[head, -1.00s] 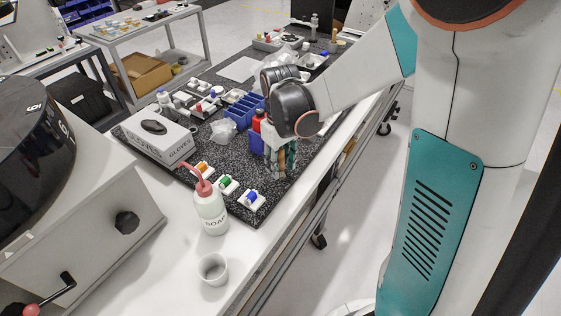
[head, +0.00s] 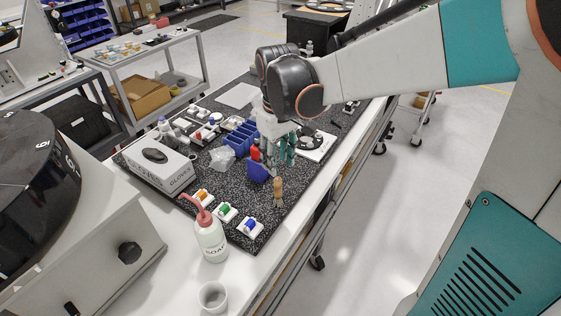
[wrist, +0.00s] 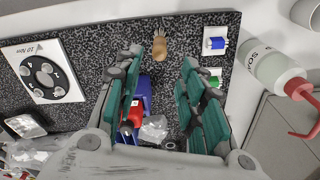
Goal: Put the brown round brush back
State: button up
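The brown round brush (head: 278,190) stands on the speckled black mat (head: 225,180) near its right front edge, with its wooden handle showing. In the wrist view the brush (wrist: 160,46) lies just beyond my fingertips, between their lines and clear of both fingers. My gripper (head: 283,160) is above the mat, behind the brush in the head view. Its teal-padded fingers are spread apart with nothing held between them, as the wrist view (wrist: 160,64) shows. I cannot tell what the brush's lower end rests in.
White blocks with orange (head: 203,196), green (head: 225,211) and blue (head: 249,227) parts line the mat's front edge. A soap bottle (head: 211,240) and white cup (head: 212,296) stand nearer. A blue item (head: 258,172), glove box (head: 157,168) and white dial plate (head: 318,147) are nearby.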

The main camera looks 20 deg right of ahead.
jog(key=s+r+m+t, duration=0.1)
jog(key=s+r+t, duration=0.1)
jog(key=s, duration=0.5)
jog(key=s+r+m+t, duration=0.2)
jog(key=s+r+t, duration=0.1)
jog(key=s+t, duration=0.2)
jog(key=s, duration=0.2)
jog(key=shift+s+r, duration=0.2)
jog(key=shift+s, duration=0.1)
jog(key=shift+f+b, duration=1.15)
